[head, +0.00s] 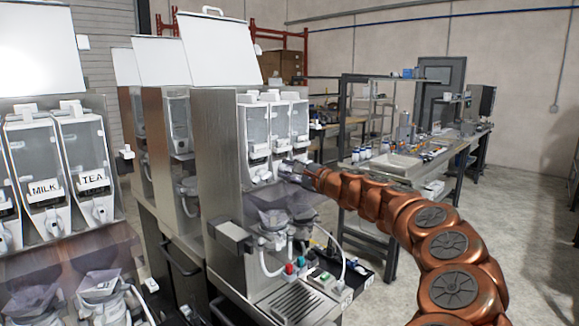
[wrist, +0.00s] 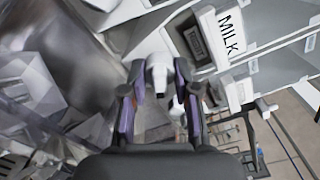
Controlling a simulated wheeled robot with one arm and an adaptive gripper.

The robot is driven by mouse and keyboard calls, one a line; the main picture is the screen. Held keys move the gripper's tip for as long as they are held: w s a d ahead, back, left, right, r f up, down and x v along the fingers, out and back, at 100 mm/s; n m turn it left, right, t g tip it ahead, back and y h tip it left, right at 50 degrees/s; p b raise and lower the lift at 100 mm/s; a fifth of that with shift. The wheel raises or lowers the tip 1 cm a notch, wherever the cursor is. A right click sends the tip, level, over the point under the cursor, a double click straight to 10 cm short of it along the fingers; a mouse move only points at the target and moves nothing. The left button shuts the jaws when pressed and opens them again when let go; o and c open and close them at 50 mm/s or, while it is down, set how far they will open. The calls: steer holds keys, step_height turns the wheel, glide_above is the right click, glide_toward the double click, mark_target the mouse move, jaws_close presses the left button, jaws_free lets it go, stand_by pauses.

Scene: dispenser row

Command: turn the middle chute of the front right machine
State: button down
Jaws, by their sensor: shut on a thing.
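The front right machine (head: 222,160) is a tall steel dispenser with its white lid raised and several clear canisters (head: 278,122) in its upper bay. White chutes stick out low on the canister fronts. My gripper (head: 284,168) reaches in from the right at chute height and partly hides them. In the wrist view, my gripper (wrist: 160,80) is shut on a white chute (wrist: 158,62), with one dark finger on each side of it. A canister label reading MILK (wrist: 231,32) shows close by at upper right. The head view does not show clearly which chute is held.
Clear mixing bowls (head: 275,217) sit below the chutes, above coloured buttons and a drip tray (head: 297,302). Another machine (head: 60,180) with MILK and TEA canisters stands at left. A workbench (head: 405,160) stands behind. Floor at right is clear.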

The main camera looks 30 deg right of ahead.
stand_by(0.4)
steer(key=c, duration=1.2)
jaws_free()
steer(key=v, duration=1.2)
